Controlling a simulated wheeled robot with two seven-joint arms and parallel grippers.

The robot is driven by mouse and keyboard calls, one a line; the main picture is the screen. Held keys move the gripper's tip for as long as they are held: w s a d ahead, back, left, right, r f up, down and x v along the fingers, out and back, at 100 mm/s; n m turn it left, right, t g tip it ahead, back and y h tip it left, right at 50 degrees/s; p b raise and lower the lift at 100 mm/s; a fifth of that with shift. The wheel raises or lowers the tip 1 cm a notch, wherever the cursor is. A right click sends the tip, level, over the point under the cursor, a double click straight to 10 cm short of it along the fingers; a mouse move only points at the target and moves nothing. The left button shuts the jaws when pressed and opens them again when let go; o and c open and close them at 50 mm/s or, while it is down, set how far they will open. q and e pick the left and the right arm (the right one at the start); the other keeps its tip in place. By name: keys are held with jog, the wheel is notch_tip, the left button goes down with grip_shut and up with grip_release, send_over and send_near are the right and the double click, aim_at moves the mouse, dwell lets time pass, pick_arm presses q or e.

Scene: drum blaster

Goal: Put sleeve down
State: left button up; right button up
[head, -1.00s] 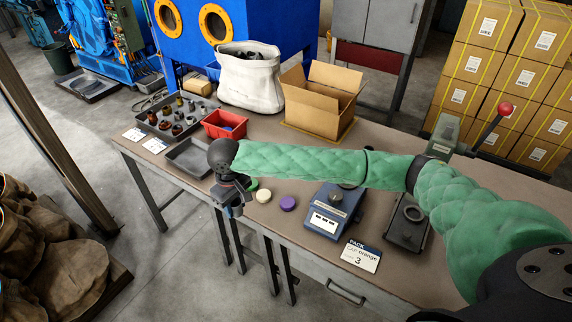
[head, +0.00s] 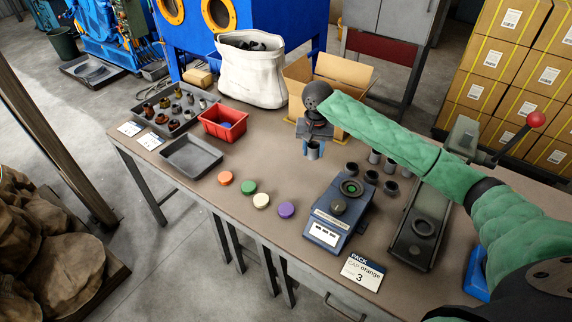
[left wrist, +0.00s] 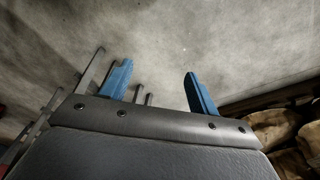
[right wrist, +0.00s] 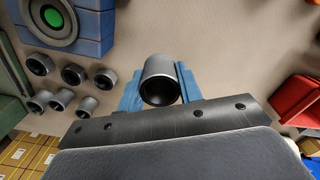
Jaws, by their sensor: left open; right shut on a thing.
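My right gripper (head: 312,146) is shut on a dark grey sleeve (head: 313,152), over the middle of the table in front of the cardboard box. In the right wrist view, the sleeve (right wrist: 160,82) sits between the blue fingers with its open end showing. I cannot tell whether it touches the table. Several other grey sleeves (head: 371,176) stand to its right, behind the blue device; they also show in the right wrist view (right wrist: 73,74). My left gripper (left wrist: 158,70) is open and empty above the concrete floor, outside the head view.
The blue device (head: 330,229) has a green-centred ring. Orange (head: 225,178), green (head: 249,187), cream (head: 261,200) and purple (head: 286,209) caps lie along the front. A grey tray (head: 191,157), red bin (head: 222,124) and open box (head: 297,88) stand around.

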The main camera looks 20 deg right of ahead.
jog(key=m+p, duration=0.1)
jog(key=p, duration=0.3)
send_over(282, 166)
notch_tip(282, 166, down, 6)
jog(key=shift+f, duration=0.25)
pick_arm(q)
jog(key=s+a+f, duration=0.1)
jog(key=s+f, duration=0.1)
jog(key=f, duration=0.5)
jog(key=s+a+f+p, duration=0.1)
jog(key=s+a+f, duration=0.1)
jog(key=f, duration=0.6)
jog(key=shift+a, duration=0.25)
pick_arm(e)
jog(key=shift+s+f, duration=0.1)
jog(key=shift+f, duration=1.9)
jog(key=shift+f, duration=0.15)
jog(key=o, duration=1)
pick_arm(q)
jog(key=shift+w, duration=0.1)
pick_arm(e)
jog(key=shift+o, duration=0.7)
